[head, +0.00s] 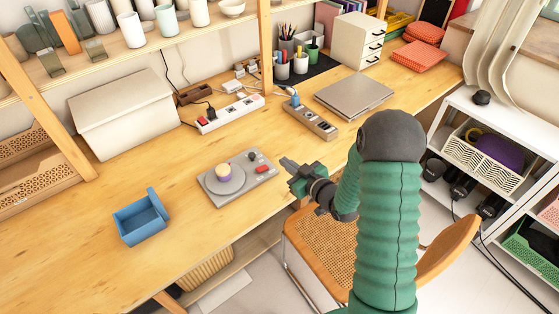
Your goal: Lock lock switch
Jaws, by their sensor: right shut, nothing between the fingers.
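A flat grey device (240,188) lies on the wooden desk near its front edge. My right gripper (284,162) is shut and empty. My left gripper is out of view.
A blue open box (141,217) stands left of the device. Power strips (230,113), a brown socket block (310,121) and a closed laptop (354,95) lie behind. A chair (325,235) stands in front of the desk. The desk around the device is clear.

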